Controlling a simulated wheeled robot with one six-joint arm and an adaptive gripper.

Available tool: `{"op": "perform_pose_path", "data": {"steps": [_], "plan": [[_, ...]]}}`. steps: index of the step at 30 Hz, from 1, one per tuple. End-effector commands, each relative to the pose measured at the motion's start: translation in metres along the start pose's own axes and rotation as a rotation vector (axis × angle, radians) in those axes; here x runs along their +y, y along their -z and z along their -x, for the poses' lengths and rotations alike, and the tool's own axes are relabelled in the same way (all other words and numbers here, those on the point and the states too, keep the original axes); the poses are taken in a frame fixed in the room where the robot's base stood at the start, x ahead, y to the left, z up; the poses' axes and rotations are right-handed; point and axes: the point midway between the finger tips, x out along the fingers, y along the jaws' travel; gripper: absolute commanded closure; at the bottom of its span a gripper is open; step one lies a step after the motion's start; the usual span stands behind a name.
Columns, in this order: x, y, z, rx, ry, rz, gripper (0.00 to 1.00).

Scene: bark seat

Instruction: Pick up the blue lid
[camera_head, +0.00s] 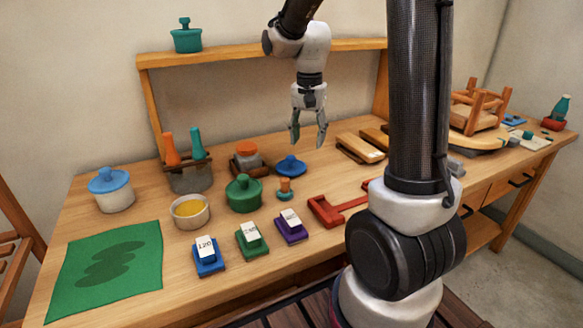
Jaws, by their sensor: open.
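A round blue lid (291,167) with a knob lies on the wooden workbench, near the middle. Another blue lid (109,181) sits on a white pot (115,201) at the left of the bench. My gripper (308,140) is open and empty, with its fingers pointing down. In the picture its fingertips are above and slightly right of the lid lying on the bench. The exact height of the gap cannot be told.
A shelf (230,54) runs behind. A red clamp (327,210) lies front right.

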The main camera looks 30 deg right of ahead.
Motion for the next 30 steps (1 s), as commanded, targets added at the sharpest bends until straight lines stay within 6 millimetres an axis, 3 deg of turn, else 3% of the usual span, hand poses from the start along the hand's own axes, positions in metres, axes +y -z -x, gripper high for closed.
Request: {"op": "perform_pose_path", "data": {"steps": [1, 3, 6, 10, 14, 30], "plan": [[-0.016, 0.018, -0.017, -0.013, -0.014, -0.131, 0.48], [-0.035, 0.038, -0.031, -0.012, -0.016, -0.342, 0.48], [-0.051, 0.056, -0.040, -0.004, -0.008, -0.582, 0.48], [-0.061, 0.067, -0.042, 0.004, 0.007, -0.773, 0.48], [-0.064, 0.070, -0.048, 0.005, 0.011, -0.840, 0.48], [-0.072, 0.069, -0.118, 0.005, 0.011, -0.840, 0.48]]}}
